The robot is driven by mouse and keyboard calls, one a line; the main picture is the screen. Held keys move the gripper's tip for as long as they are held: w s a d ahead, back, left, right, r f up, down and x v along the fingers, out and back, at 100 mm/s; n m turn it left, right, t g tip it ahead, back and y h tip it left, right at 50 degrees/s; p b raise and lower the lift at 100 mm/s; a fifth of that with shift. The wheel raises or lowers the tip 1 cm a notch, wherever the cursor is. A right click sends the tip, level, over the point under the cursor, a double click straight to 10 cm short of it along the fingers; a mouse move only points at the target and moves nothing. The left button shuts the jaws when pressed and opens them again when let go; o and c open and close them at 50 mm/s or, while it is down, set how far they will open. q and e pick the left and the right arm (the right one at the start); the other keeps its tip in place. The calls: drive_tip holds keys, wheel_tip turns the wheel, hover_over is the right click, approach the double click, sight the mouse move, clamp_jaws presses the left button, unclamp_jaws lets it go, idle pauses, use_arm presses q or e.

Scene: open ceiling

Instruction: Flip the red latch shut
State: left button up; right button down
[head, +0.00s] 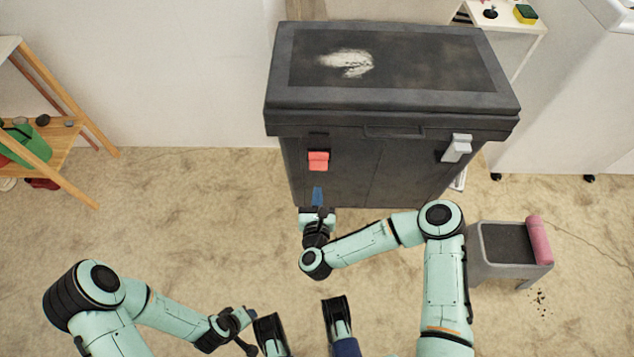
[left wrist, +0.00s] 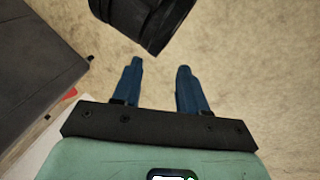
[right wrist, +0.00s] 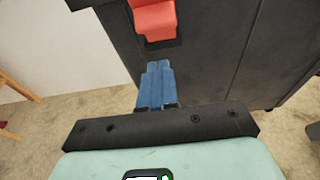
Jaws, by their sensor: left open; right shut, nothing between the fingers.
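The red latch (head: 318,160) is on the front of a dark grey bin (head: 420,165), left of its middle and just under the lid. A grey latch (head: 456,148) is at the right of the same front. My right gripper (head: 317,192) is shut and empty, just below the red latch and apart from it. In the right wrist view, the blue fingers (right wrist: 158,75) are together and point up toward the red latch (right wrist: 154,20), with a gap between. My left gripper (left wrist: 160,75) is open and empty over the floor, away from the bin.
The bin's closed lid (head: 425,55) has a white smear on top. A grey stool-like box with a pink roll (head: 540,240) stands at the right. A wooden shelf (head: 65,125) is at the left. Floor between shelf and bin is clear.

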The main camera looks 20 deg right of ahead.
sight(318, 155)
use_arm(q)
drive_tip(key=shift+w+a+f, duration=0.15)
drive_tip(key=shift+w+f, duration=0.05)
drive_tip(key=shift+w, duration=0.1)
use_arm(e)
drive_tip(key=shift+w+d+r, duration=0.25)
drive_tip(key=shift+w+r, duration=0.3)
drive_tip(key=shift+w, duration=0.25)
drive_tip(key=shift+w+d+r, duration=0.2)
drive_tip(key=shift+w+r, duration=0.35)
drive_tip(key=shift+w, duration=0.25)
use_arm(q)
drive_tip(key=shift+r, duration=0.1)
